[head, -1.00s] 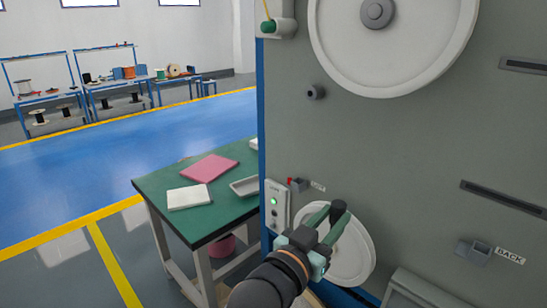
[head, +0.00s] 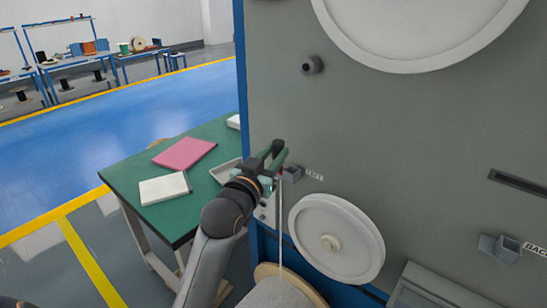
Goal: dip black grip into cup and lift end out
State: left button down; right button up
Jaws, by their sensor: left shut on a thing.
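My left gripper (head: 269,170) is at the left edge of the grey machine, beside the upper left of the lower white wheel. It is shut on the black grip (head: 278,147), whose dark top shows above the green fingers. A thin white strand (head: 280,215) hangs from the gripper area down toward a spool. A small grey cup (head: 292,174) sticks out from the machine face just right of the fingers, with a small label beside it. I cannot tell whether the grip is inside the cup or in front of it. My right gripper is not in view.
The lower white wheel (head: 337,240) and a larger wheel (head: 415,30) stand out from the machine. A second bracket (head: 500,248) labelled BACK is at right. A green table (head: 125,178) with a pink pad and white block stands left. A spool (head: 275,292) sits below.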

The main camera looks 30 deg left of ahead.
pick_arm(q)
jog(key=shift+w+d+f+b, duration=0.2)
jog(key=shift+w+b, duration=0.3)
jog(key=shift+w, duration=0.4)
jog(key=shift+w+d+f+b, duration=0.15)
jog(key=shift+w+b, duration=0.35)
jog(key=shift+w, duration=0.4)
jog(key=shift+w+d+f+b, duration=0.2)
jog(key=shift+w+b, duration=0.3)
jog(key=shift+w, duration=0.4)
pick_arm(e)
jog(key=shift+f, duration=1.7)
